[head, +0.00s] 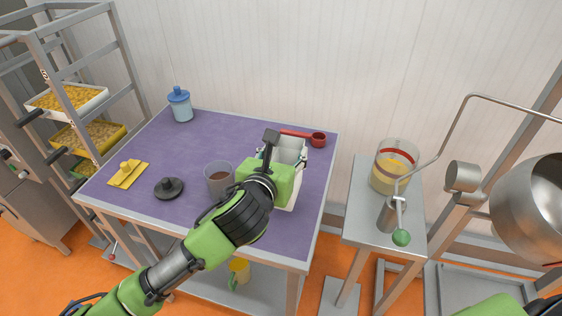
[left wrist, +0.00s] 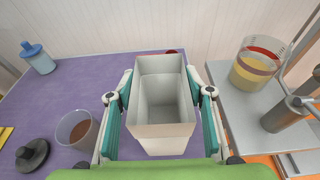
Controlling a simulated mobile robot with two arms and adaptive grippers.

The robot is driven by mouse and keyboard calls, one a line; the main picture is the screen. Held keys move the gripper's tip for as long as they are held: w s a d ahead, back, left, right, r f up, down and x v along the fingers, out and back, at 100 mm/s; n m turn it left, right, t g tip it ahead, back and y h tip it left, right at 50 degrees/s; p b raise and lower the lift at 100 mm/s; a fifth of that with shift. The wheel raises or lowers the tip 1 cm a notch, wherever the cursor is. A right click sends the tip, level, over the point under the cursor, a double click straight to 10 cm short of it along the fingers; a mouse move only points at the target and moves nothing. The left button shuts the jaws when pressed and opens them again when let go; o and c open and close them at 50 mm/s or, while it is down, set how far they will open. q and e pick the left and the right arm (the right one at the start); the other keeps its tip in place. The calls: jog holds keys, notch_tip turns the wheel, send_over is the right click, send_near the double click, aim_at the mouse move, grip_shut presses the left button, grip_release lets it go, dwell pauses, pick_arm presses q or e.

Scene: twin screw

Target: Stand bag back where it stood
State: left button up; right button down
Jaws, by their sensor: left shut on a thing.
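The bag (head: 292,147) is a pale, open-topped, box-shaped bag near the right side of the purple table, partly hidden by my left arm. It also shows in the left wrist view (left wrist: 162,131), upright, its opening facing the camera and no contents visible. My left gripper (head: 286,158) is shut on it, with teal fingers pressing its left and right sides in the left wrist view (left wrist: 160,92). I cannot tell whether the bag's bottom touches the table. My right gripper is not in view.
A side stand (head: 365,215) holds a clear yellow-filled container (head: 392,173).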

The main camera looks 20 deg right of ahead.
aim_at(286, 158)
pick_arm(q)
jog(key=shift+w+f, duration=0.55)
jog(key=shift+f, duration=0.15)
jog(key=f, duration=0.2)
jog(key=w+f+p, duration=0.1)
jog(key=shift+a+f, duration=0.15)
jog(key=shift+f, duration=0.55)
jog(key=o, duration=1.2)
jog(key=shift+o, duration=0.2)
jog(key=shift+s, duration=0.1)
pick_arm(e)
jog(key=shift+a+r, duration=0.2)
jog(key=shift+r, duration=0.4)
pick_arm(q)
jog(key=shift+r, duration=0.2)
jog(key=b+v, duration=0.1)
jog(key=v, duration=1.1)
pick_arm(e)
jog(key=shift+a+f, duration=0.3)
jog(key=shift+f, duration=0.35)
